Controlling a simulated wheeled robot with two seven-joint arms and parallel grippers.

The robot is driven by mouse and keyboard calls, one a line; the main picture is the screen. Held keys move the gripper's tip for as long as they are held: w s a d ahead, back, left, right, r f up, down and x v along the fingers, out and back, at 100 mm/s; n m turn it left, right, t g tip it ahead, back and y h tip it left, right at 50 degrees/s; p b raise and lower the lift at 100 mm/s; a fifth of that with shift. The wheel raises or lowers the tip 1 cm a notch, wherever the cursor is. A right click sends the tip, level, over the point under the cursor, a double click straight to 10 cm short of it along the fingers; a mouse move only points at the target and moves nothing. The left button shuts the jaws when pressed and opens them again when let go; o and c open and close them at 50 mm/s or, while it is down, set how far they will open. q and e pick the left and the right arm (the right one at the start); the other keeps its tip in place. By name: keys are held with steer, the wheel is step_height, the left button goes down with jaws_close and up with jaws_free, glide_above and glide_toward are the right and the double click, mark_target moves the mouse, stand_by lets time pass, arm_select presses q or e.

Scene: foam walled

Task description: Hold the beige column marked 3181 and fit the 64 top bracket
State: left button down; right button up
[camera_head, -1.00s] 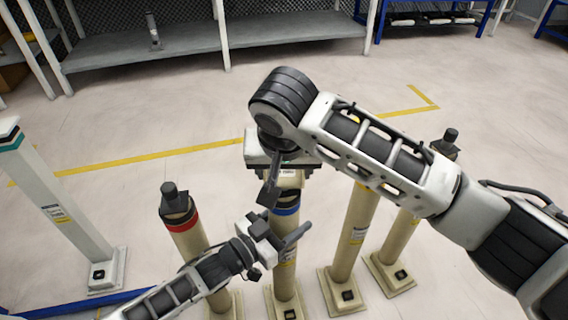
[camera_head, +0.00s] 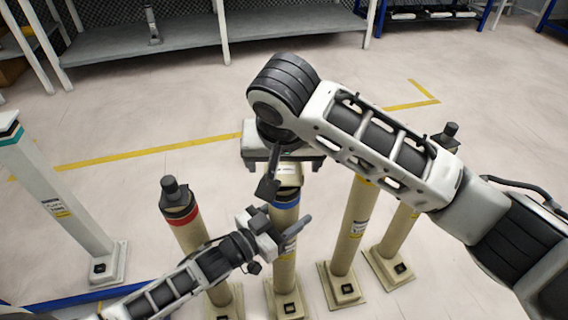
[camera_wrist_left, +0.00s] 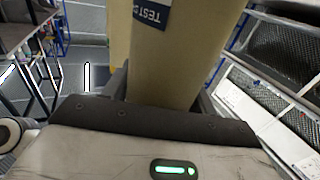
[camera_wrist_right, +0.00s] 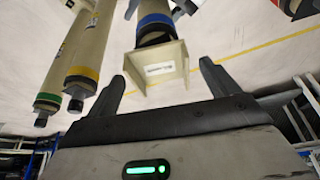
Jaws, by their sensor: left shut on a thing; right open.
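The beige column with a blue band (camera_head: 285,254) stands upright among the similar columns. Its number is not readable; part of its blue "TEST" label shows in the left wrist view (camera_wrist_left: 152,14). My left gripper (camera_head: 277,237) is shut on the column below the blue band; the column fills its jaws in the left wrist view. The beige top bracket (camera_wrist_right: 158,70), with a small label, is at the column's top end, beyond the blue band. My right gripper (camera_wrist_right: 160,82) is open, with one finger on each side of the bracket and gaps visible. Exact seating of the bracket cannot be told.
A red-banded column (camera_head: 181,214) stands close left, and other beige columns (camera_head: 352,235) stand right. A pale column (camera_head: 62,195) is at far left. A grey shelf (camera_head: 150,44) lies at the back. The floor between is clear.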

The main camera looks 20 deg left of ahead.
steer(key=v, duration=1)
arm_select(q)
steer(key=shift+c, duration=1.9)
jaws_free()
